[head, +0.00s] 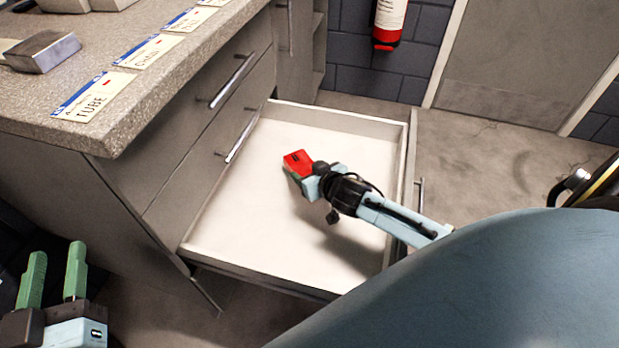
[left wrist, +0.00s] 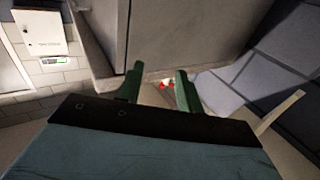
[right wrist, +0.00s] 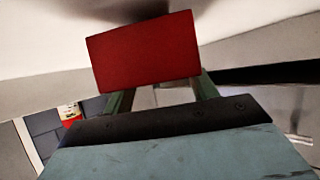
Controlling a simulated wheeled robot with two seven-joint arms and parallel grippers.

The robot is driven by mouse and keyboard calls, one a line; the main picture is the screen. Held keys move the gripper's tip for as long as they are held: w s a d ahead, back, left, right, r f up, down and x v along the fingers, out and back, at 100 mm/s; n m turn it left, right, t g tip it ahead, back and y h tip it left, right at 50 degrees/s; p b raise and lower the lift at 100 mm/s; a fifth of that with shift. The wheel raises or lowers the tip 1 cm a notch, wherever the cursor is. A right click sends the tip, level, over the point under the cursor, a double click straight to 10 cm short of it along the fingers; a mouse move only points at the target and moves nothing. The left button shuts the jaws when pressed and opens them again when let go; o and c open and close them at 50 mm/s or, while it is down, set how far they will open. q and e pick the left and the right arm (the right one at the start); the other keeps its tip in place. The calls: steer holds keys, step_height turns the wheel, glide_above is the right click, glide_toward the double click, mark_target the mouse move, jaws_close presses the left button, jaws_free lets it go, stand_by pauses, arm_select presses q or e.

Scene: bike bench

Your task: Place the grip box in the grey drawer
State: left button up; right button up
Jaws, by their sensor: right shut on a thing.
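The grip box is a small red box (head: 298,162) held by my right gripper (head: 305,172), over the inside of the open grey drawer (head: 255,215). The box also fills the middle of the right wrist view (right wrist: 143,52), between the green fingers. The drawer is pulled out and its white floor looks empty. A gap between the box and the drawer floor is hard to judge. My left gripper (head: 52,275) is at the lower left of the head view, outside the drawer, with its green fingers apart and nothing between them; they also show in the left wrist view (left wrist: 157,90).
The speckled worktop (head: 150,75) at the left carries labelled cards such as TUBE (head: 95,97) and a grey metal block (head: 42,52). Closed drawer fronts are under it. A red fire extinguisher (head: 389,22) hangs on the back wall. Open floor (head: 480,165) lies right of the drawer.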

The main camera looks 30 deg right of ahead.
arm_select(q)
steer(key=shift+s+d+r+t+h+b, duration=0.15)
steer(key=shift+r+t+h, duration=0.1)
steer(key=shift+r+t, duration=0.55)
steer(key=shift+s+d+r+t+h+b, duration=0.15)
steer(key=shift+r+t+h, duration=0.2)
steer(key=shift+r, duration=0.75)
arm_select(e)
steer(key=shift+f, duration=0.7)
steer(key=shift+f, duration=0.1)
steer(key=o, duration=1)
arm_select(q)
steer(key=shift+r+t, duration=0.25)
arm_select(e)
steer(key=shift+o, duration=0.2)
